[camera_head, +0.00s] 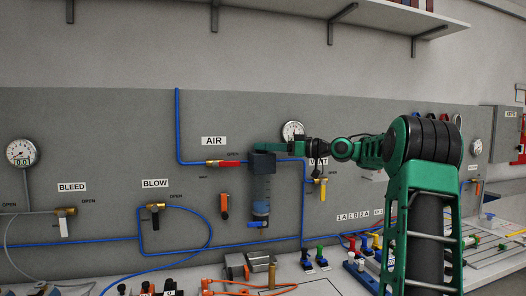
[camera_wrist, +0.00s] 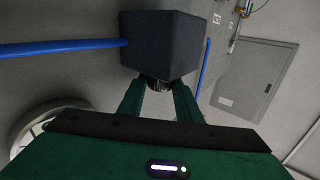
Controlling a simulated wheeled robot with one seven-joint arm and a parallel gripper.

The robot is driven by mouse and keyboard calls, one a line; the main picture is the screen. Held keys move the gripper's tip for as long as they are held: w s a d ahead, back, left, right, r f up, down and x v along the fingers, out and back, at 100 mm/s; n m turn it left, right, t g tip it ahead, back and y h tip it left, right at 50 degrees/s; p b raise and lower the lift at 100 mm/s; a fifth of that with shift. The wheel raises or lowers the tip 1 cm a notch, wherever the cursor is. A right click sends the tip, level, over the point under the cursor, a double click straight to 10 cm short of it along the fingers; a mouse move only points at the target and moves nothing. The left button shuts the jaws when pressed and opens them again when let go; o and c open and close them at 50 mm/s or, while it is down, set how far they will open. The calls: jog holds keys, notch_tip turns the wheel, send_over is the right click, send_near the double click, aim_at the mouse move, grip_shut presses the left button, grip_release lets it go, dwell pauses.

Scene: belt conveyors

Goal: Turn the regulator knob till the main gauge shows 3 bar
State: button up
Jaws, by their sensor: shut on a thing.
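The regulator (camera_head: 263,164) hangs on the grey panel below the AIR label, with a dark block on top and a clear bowl underneath. Its dark block fills the upper middle of the wrist view (camera_wrist: 162,42). My gripper (camera_head: 281,147) reaches it from the right. In the wrist view, the green fingers (camera_wrist: 158,92) are shut on the dark round knob (camera_wrist: 158,82) at the block's near face, mostly hidden. A round white gauge (camera_head: 292,130) sits just above my gripper, partly covered; its reading is too small to tell. Its rim shows at lower left in the wrist view (camera_wrist: 38,120).
A red-handled valve (camera_head: 225,163) and blue air hose (camera_head: 178,125) lie left of the regulator. A yellow-handled valve (camera_head: 322,187) is below my arm. Another gauge (camera_head: 20,152) at far left shows 0.0. Fittings and coloured switches crowd the bench below.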

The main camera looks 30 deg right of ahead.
jog(key=shift+w+d+n+g+y, duration=0.1)
jog(key=shift+d+n+g+y, duration=0.1)
jog(key=shift+n+g+y, duration=0.9)
jog(key=shift+y, duration=0.2)
jog(key=o, duration=1)
jog(key=shift+o, duration=0.2)
jog(key=shift+d, duration=0.1)
jog(key=shift+s+d, duration=0.3)
jog(key=shift+d, duration=0.1)
jog(key=v, duration=0.9)
jog(key=shift+s+d, duration=0.2)
jog(key=shift+s, duration=0.05)
